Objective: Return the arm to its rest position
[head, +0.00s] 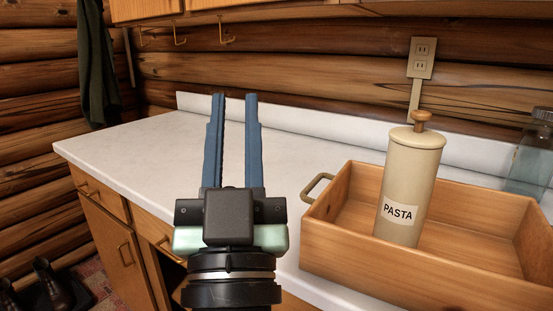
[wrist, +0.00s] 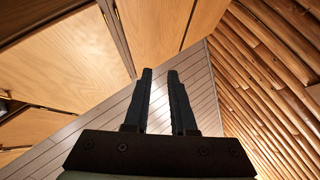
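My gripper (head: 234,97) is in the middle of the head view, in front of and over the white countertop. Its two blue fingers point away from me and stand slightly apart, with nothing between them. In the wrist view my gripper (wrist: 160,72) also shows two dark fingers with an empty gap. The fingers touch nothing that I can see.
A wooden tray (head: 345,262) with a handle stands on the countertop (head: 135,137) at right. A cream canister labelled PASTA (head: 412,180) stands upright in it. A glass jar (head: 531,155) is at far right. The left counter is clear. Hooks (head: 180,38) hang above.

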